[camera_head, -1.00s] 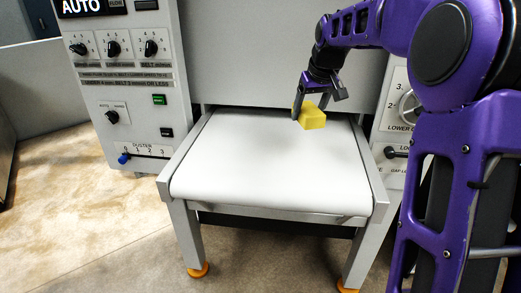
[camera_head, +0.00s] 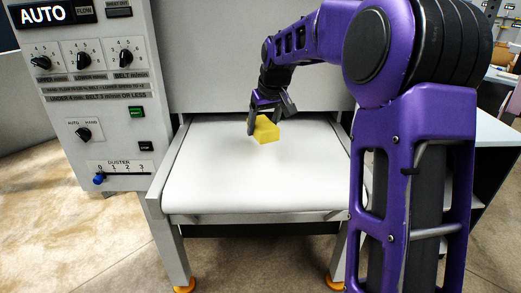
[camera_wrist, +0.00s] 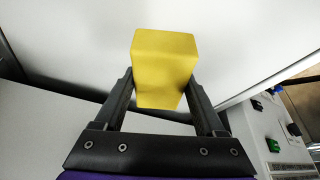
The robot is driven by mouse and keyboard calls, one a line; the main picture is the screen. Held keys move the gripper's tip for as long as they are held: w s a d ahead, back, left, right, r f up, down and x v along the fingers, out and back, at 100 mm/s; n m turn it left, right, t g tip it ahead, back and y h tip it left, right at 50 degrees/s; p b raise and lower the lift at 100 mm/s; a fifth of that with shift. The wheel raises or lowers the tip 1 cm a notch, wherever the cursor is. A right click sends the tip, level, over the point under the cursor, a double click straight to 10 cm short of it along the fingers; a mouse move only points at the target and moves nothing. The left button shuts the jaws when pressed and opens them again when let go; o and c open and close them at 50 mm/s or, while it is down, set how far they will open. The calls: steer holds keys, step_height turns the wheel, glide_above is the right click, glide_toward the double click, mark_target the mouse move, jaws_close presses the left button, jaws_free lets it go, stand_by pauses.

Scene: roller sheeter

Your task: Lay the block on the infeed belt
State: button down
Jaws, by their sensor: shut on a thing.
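The yellow block (camera_head: 266,130) is held between the two dark fingers of my gripper (camera_head: 265,115), over the far middle part of the white infeed belt (camera_head: 255,178). In the wrist view the block (camera_wrist: 165,65) sticks out beyond the fingertips (camera_wrist: 160,88), with a finger on each side of it. I cannot tell whether the underside of the block touches the belt or hangs just above it. The belt is bare apart from the block and is partly hidden by my arm at the right.
A control panel (camera_head: 98,90) with knobs, buttons and a blue-tipped duster lever (camera_head: 99,179) stands left of the belt. A grey upright machine face (camera_head: 215,60) rises behind the belt. The near part of the belt is clear.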

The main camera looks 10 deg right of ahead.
mark_target(261, 152)
steer(key=shift+f+b, duration=0.4)
steer(key=shift+f, duration=2.7)
steer(key=shift+f, duration=0.1)
jaws_free()
steer(key=shift+s+r, duration=0.1)
steer(key=shift+r, duration=0.4)
steer(key=p+v, duration=0.1)
steer(key=v, duration=1)
steer(key=shift+s, duration=0.2)
steer(key=shift+d, duration=0.15)
